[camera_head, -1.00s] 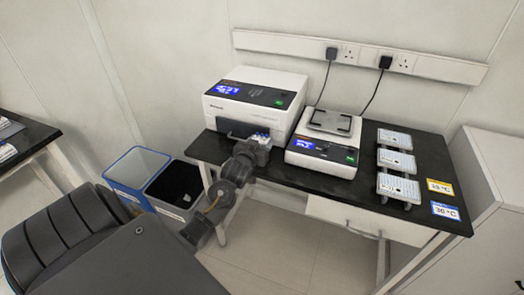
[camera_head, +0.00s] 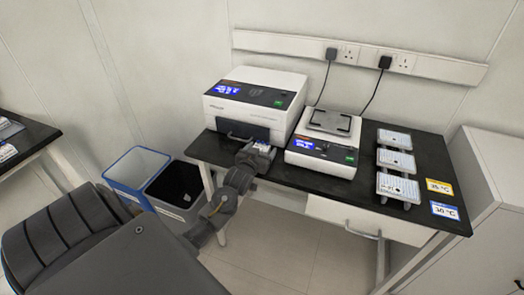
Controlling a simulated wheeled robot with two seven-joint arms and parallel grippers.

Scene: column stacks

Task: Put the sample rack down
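The fingers are small and partly hidden by the wrist. I cannot tell whether the rack touches the bench top. My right gripper is not in view.
A balance-like device (camera_head: 322,155) stands right of the rack. Further right are several white plates (camera_head: 395,162) on stands and two temperature labels, yellow (camera_head: 440,187) and blue (camera_head: 445,211). Two bins, blue-rimmed (camera_head: 135,166) and dark (camera_head: 172,190), stand left of the bench.

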